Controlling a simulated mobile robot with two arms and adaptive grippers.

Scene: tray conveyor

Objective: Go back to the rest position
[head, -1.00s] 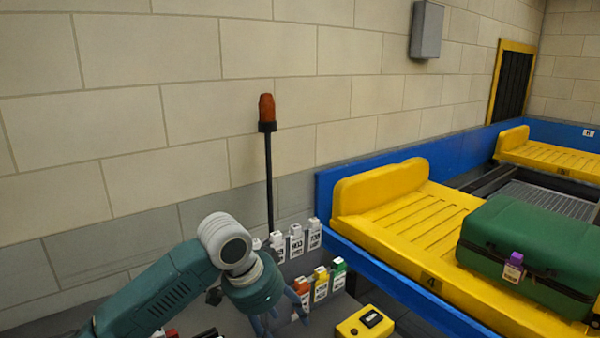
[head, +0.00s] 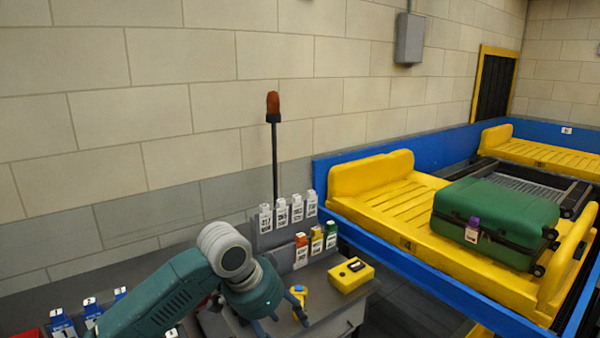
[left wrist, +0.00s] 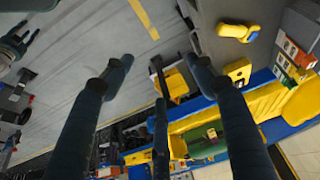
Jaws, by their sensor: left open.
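My left arm (head: 185,290) reaches in from the lower left in the head view. My left gripper (head: 280,312) hangs at the front of the grey desk, close to a yellow handheld device (head: 300,293) lying there. In the left wrist view my left gripper (left wrist: 160,62) has its dark fingers spread apart, with nothing between them. The yellow device (left wrist: 239,32) lies to the right of the fingers there.
A green suitcase (head: 495,212) with a purple tag lies on the yellow tray (head: 375,205) of the blue-sided conveyor. The desk (head: 345,308) carries a yellow box (head: 350,275) and tag holders (head: 282,212). A lamp pole (head: 274,150) stands behind it.

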